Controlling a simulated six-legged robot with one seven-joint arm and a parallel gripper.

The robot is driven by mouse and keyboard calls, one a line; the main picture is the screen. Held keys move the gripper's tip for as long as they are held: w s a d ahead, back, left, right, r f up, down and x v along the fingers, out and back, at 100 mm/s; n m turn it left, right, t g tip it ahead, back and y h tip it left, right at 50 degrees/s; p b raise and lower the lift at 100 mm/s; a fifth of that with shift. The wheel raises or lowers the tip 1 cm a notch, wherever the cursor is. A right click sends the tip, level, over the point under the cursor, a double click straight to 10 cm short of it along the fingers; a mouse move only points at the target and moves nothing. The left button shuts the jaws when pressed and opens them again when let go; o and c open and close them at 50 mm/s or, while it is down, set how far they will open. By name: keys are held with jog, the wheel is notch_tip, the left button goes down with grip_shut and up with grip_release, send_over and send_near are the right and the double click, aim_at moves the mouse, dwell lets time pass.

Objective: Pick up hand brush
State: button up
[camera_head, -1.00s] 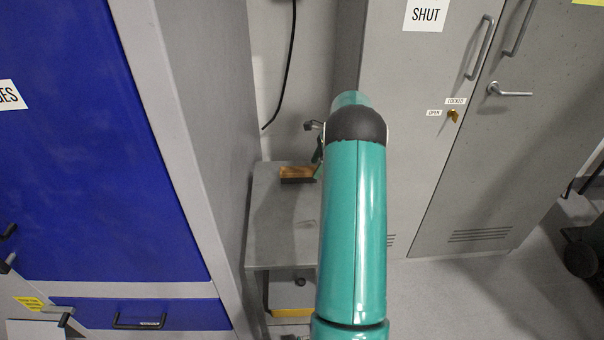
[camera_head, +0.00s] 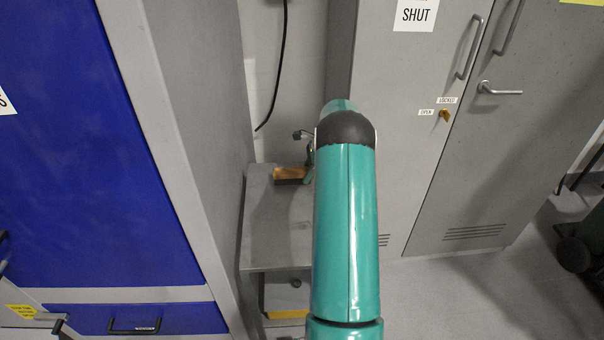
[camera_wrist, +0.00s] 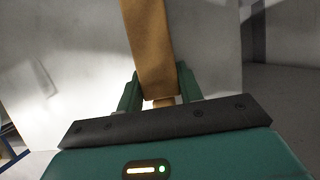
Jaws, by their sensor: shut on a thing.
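The hand brush (camera_head: 289,174) has a brown wooden body with a dark underside. In the head view it shows at the back of a small grey table, left of my arm, which hides part of it. In the wrist view the wooden brush (camera_wrist: 152,50) runs up from between the two green fingers of my gripper (camera_wrist: 158,92). The fingers are shut on it, one on each side. In the head view my gripper is mostly hidden behind my arm. I cannot tell whether the brush touches the table top.
The grey table (camera_head: 275,235) stands between a blue-fronted cabinet (camera_head: 100,150) on the left and a grey locker (camera_head: 400,130) marked SHUT on the right. A black cable (camera_head: 279,65) hangs on the wall behind. Floor at the right front is open.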

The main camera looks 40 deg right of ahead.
aim_at(304, 170)
jog(key=shift+r, duration=0.55)
notch_tip(304, 170, up, 2)
jog(key=shift+r, duration=0.2)
jog(key=s+a+r, duration=0.6)
jog(key=s+r, duration=0.3)
jog(key=s, duration=0.3)
jog(key=shift+s+r, duration=0.25)
jog(key=shift+s, duration=0.05)
